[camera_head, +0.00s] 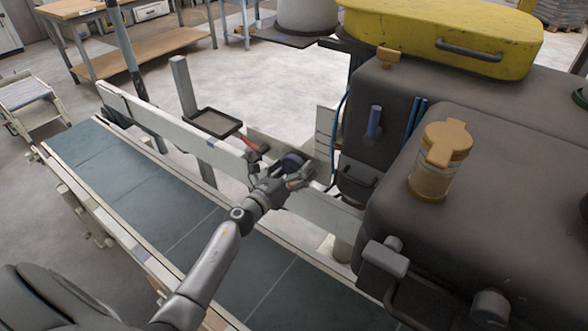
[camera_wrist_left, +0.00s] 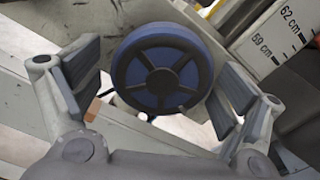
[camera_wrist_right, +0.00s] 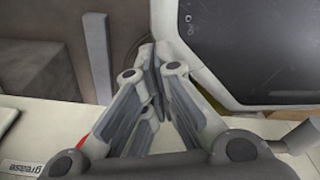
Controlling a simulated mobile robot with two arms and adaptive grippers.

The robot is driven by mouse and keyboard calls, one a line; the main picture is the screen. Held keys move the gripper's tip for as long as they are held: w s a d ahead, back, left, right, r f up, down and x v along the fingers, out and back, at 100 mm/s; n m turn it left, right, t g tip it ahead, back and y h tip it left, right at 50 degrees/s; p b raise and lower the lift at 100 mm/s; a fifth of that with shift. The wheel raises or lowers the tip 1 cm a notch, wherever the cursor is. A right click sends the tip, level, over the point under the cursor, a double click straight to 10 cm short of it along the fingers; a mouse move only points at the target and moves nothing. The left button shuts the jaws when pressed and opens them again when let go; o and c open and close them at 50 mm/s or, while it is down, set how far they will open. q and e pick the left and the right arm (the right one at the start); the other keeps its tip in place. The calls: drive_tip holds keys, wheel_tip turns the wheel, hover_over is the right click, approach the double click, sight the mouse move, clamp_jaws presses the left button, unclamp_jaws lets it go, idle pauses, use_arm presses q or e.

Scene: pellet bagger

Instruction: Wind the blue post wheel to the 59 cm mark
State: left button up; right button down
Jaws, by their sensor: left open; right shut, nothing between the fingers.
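The blue post wheel (camera_wrist_left: 162,68), with a dark spoked face, is in the middle of the left wrist view. In the head view it is a small dark blue disc (camera_head: 293,161) beside the conveyor's far rail. My left gripper (camera_head: 281,180) is open, its fingers on either side of the wheel; I cannot tell whether they touch it. A white scale plate (camera_wrist_left: 278,38) at the upper right of the left wrist view reads 62 cm and 59 cm. The pointer is not clear. My right gripper (camera_wrist_right: 155,75) is shut and empty in the right wrist view.
A conveyor belt (camera_head: 130,180) runs below my left arm. A small tray (camera_head: 215,123) is behind the rail. A dark panel (camera_wrist_right: 255,45) is close to my right gripper.

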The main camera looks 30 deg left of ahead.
use_arm(q)
drive_tip(key=shift+c, duration=1.5)
drive_tip(key=c, duration=0.7)
use_arm(e)
drive_tip(key=shift+s+d, duration=0.1)
drive_tip(key=shift+s, duration=0.7)
drive_tip(key=shift+w, duration=0.1)
